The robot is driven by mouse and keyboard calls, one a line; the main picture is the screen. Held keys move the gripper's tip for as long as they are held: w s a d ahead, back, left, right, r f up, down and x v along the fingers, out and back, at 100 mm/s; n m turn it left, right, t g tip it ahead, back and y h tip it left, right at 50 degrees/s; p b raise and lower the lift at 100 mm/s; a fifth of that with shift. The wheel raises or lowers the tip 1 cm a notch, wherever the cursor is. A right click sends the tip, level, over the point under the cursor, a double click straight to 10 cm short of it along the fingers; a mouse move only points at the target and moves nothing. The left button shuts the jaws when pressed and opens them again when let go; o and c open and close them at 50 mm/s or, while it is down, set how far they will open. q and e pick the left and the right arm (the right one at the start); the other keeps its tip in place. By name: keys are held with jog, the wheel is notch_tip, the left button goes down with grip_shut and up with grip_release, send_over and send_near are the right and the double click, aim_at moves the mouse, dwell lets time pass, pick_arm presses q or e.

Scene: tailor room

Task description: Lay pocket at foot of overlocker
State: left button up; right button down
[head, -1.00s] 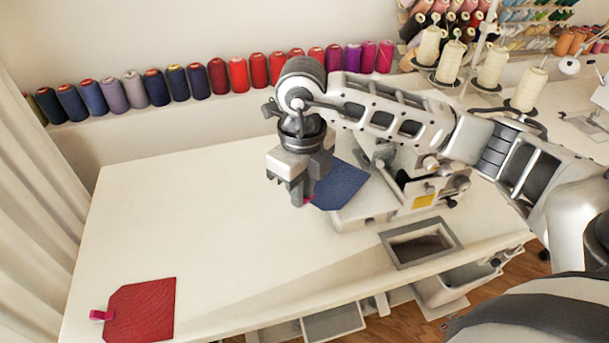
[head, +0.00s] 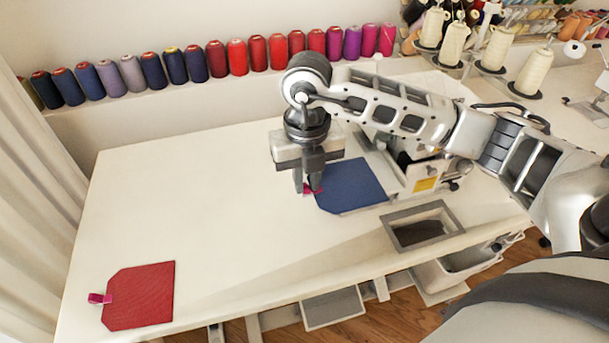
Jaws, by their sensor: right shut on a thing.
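A blue pocket (head: 350,186) with a small pink tab (head: 312,190) lies at the left side of the overlocker (head: 425,177), its right edge by the machine's foot. The overlocker is partly hidden behind my right arm. My right gripper (head: 308,190) points down at the pocket's left edge and is shut on the pink tab. The pocket looks flat and close to the table; I cannot tell if all of it touches. A red pocket (head: 140,296) with a pink tab (head: 99,298) lies at the table's front left. My left gripper is not in view.
The white table (head: 220,225) is clear between the red pocket and my gripper. A grey-rimmed opening (head: 422,226) is at the front edge, right of centre. Thread spools (head: 237,57) line the back ledge. Cream thread cones (head: 492,52) stand behind the overlocker.

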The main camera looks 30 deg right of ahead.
aim_at(324, 181)
jog(key=shift+w+d, duration=0.25)
jog(key=shift+d, duration=0.8)
jog(key=shift+w+d, duration=0.2)
jog(key=shift+d, duration=0.8)
jog(key=shift+f+b, duration=0.1)
jog(key=shift+b, duration=0.25)
jog(key=shift+d, duration=0.1)
jog(key=shift+f, duration=0.1)
jog(key=c, duration=1.3)
grip_release()
